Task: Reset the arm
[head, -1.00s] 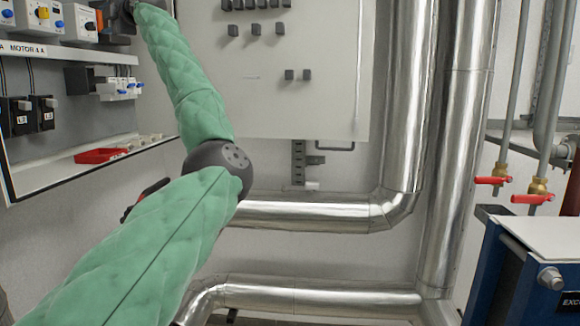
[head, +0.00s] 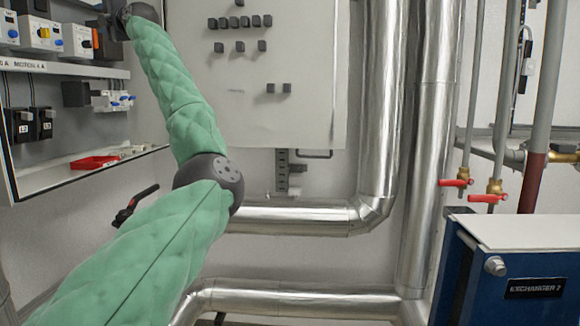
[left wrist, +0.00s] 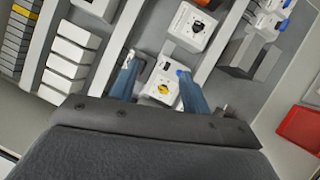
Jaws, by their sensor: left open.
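My left arm in its green padded sleeve reaches up to the electrical cabinet (head: 75,185) at the upper left in the head view. The left gripper is at the top left there, dark and partly cut off by the frame edge. In the left wrist view my left gripper (left wrist: 156,80) is open, with two blue fingers apart. A white switch module with a yellow and black knob (left wrist: 162,89) shows between the fingers; I cannot tell whether they touch it. Another white module with a black knob (left wrist: 193,25) sits beyond them. My right gripper is not in view.
A red tray (head: 95,162) lies on the cabinet's bottom ledge. Shiny insulated pipes (head: 385,100) run down the wall. Red-handled valves (head: 487,198) and the blue exchanger unit (head: 520,285) are at the right. A black lever handle (head: 135,205) shows beside my forearm.

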